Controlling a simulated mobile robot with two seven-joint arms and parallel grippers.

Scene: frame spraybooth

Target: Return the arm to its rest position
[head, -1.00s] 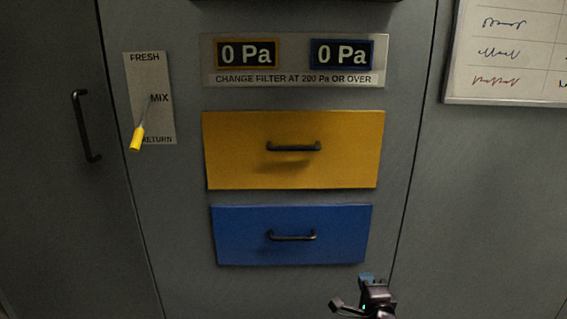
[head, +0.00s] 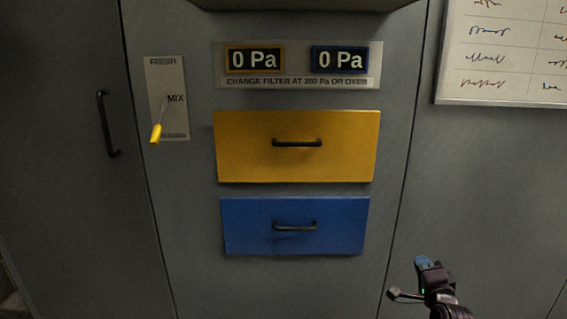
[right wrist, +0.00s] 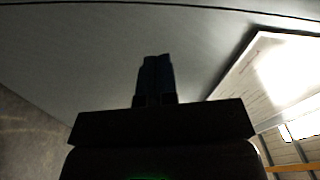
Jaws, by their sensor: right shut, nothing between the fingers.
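My right gripper (head: 428,264) is at the lower right of the head view, to the right of the blue drawer and apart from the cabinet front. Its fingers are together with nothing between them, and they also show dark and closed in the right wrist view (right wrist: 156,78). My left gripper is not in view.
A yellow drawer (head: 250,150) and a blue drawer (head: 255,232) are both closed, each with a dark handle. Two displays (head: 340,60) above read 0 Pa. A yellow-tipped lever (head: 156,133) points down beside MIX. A whiteboard (head: 505,50) hangs at upper right.

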